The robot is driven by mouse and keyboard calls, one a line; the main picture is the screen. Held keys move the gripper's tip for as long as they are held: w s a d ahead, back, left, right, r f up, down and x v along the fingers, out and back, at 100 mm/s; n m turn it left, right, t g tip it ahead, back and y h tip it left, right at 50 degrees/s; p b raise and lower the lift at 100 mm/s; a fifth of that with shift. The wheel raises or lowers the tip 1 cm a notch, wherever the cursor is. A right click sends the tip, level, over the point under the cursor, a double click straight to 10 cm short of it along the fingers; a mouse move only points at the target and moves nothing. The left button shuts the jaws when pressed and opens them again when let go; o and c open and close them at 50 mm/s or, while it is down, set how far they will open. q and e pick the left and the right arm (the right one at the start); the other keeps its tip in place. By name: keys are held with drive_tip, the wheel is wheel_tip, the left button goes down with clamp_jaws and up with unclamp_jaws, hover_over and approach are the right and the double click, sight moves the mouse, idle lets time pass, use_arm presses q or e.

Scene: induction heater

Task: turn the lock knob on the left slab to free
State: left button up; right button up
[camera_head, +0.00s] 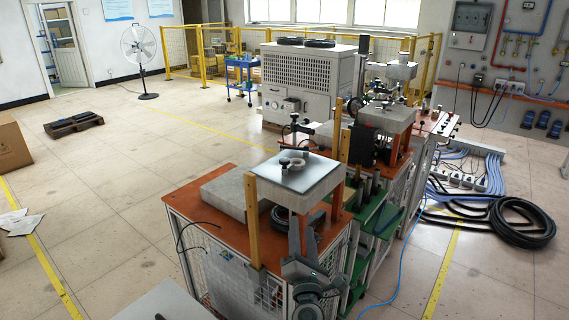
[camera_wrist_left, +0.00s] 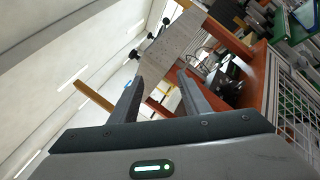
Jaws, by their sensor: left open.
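The nearer pale grey slab (camera_head: 318,176) sits raised over the orange-topped unit, left of a second slab (camera_head: 386,117) farther back. A round fitting (camera_head: 291,163) and a thin post with a dark knob (camera_head: 294,117) stand on the nearer slab. I cannot tell which is the lock knob, or its setting. My left gripper (camera_head: 302,232) is below the slab's front edge, fingers up, apart and empty. In the left wrist view, its fingers (camera_wrist_left: 160,82) point towards a grey slab (camera_wrist_left: 168,48) with dark knobs (camera_wrist_left: 165,21) along its edge. My right gripper is not in view.
The orange worktop (camera_head: 190,207) carries a grey block (camera_head: 223,193) beside the slab. A wooden upright (camera_head: 252,220) stands at the front edge, close left of my gripper. A blue cable (camera_head: 402,250) and coiled black hose (camera_head: 520,222) lie on the right floor. The left floor is mostly clear.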

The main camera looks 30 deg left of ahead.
sight(285, 162)
use_arm(q)
drive_tip(key=a+r+n+g+p, duration=0.3)
drive_tip(key=r+n, duration=0.7)
drive_tip(key=r, duration=0.1)
drive_tip(key=shift+w+r+n, duration=0.15)
drive_tip(key=shift+r+n, duration=0.15)
drive_tip(key=shift+r, duration=0.1)
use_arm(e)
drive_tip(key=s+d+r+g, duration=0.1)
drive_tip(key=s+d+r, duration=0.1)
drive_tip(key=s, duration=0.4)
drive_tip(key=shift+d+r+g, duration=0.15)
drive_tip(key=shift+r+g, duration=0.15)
use_arm(q)
drive_tip(key=shift+a, duration=0.1)
drive_tip(key=p+x, duration=0.5)
drive_tip(key=x, duration=1.1)
drive_tip(key=shift+p, duration=0.3)
drive_tip(key=shift+w+a+f, duration=0.1)
drive_tip(key=shift+w+a, duration=0.35)
drive_tip(key=shift+w, duration=0.1)
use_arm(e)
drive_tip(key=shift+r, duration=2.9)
use_arm(q)
drive_tip(key=shift+c, duration=0.6)
drive_tip(key=c, duration=0.9)
